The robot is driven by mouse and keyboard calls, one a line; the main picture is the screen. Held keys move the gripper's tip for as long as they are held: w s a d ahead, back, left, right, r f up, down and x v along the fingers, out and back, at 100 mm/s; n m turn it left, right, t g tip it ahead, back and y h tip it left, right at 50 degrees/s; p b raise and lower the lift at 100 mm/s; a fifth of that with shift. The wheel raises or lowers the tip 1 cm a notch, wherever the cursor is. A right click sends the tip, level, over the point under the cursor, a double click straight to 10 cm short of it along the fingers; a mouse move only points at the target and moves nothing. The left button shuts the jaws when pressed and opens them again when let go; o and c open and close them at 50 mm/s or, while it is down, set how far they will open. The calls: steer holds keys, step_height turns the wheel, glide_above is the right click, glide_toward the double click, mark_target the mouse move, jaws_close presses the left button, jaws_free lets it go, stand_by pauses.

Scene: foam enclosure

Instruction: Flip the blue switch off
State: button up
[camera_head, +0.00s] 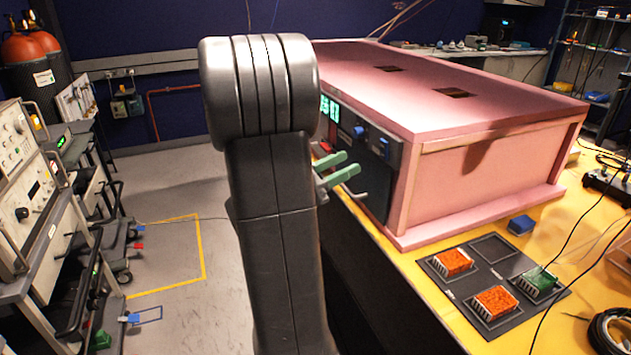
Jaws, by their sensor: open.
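The dark control panel (376,190) is on the front face of the pink foam enclosure (490,185). A blue part (358,132) sticks out near the panel's top, and a second blue part (384,146) sits to its right. I cannot tell which is the blue switch, nor its position. My gripper (347,164) shows as two green fingers, apart and empty, reaching out from behind my arm towards the panel. The fingers appear below and left of the blue parts. I cannot tell whether they touch the panel. My arm hides the panel's left part.
Green lit digits (329,108) and a red part (325,148) show beside my arm. A grey lever (358,192) juts out below the fingers. A black tray (477,262) with orange and green blocks lies on the yellow table (420,272). Open floor lies left.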

mark_target(382, 146)
steer(key=shift+b+v, duration=0.35)
steer(key=shift+v, duration=2.65)
steer(key=shift+p+x, duration=1.15)
steer(key=shift+x, duration=5.8)
steer(key=shift+f, duration=0.1)
